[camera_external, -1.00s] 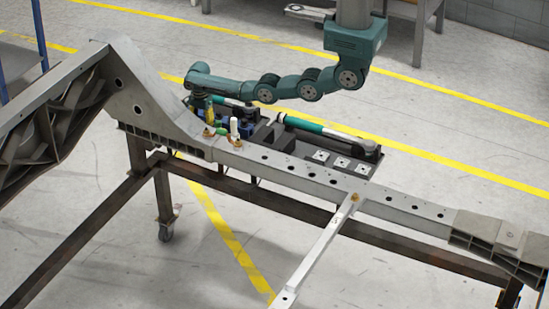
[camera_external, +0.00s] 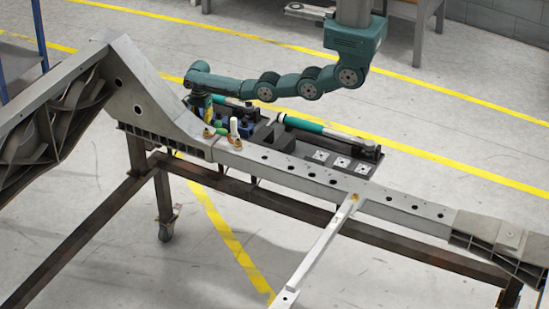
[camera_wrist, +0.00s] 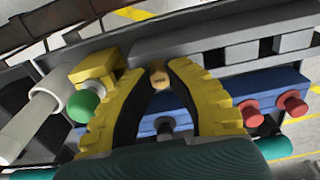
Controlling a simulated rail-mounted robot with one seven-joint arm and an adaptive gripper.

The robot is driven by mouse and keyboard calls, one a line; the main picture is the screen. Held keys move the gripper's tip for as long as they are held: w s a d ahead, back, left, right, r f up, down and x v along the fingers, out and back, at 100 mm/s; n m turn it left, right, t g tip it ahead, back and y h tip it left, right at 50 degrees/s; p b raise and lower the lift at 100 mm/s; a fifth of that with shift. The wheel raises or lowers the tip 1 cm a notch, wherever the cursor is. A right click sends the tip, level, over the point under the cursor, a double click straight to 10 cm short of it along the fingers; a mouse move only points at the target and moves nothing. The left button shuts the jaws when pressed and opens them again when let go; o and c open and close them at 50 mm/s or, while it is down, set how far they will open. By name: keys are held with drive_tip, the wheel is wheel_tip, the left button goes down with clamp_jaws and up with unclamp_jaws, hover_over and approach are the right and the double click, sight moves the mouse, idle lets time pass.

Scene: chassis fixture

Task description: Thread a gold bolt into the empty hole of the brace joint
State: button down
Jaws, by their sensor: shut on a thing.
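My gripper (camera_wrist: 157,78) has its yellow-padded fingers closed around a gold bolt (camera_wrist: 159,75) in the wrist view. The bolt's head shows between the fingertips; its shank is hidden. In the external view my gripper (camera_external: 203,108) points down at the rear left of the long grey chassis rail (camera_external: 290,178), near the sloped bracket, and the held bolt cannot be made out. Two gold fasteners, one left (camera_external: 208,132) and one right (camera_external: 237,143), sit on the rail there. Farther right, a gold bolt (camera_external: 355,197) sits where a light brace (camera_external: 325,240) meets the rail.
Behind the rail lies a dark tray (camera_external: 360,170) with green-and-black cylinders (camera_external: 300,123) and square plates. The wrist view shows a blue block (camera_wrist: 270,88) with red knobs, a green knob (camera_wrist: 83,105) and a white cylinder (camera_wrist: 35,120) beside the fingers. The rail's right part is clear above.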

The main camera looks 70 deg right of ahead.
drive_tip(key=shift+r+p, duration=2.6)
drive_tip(key=shift+r, duration=0.15)
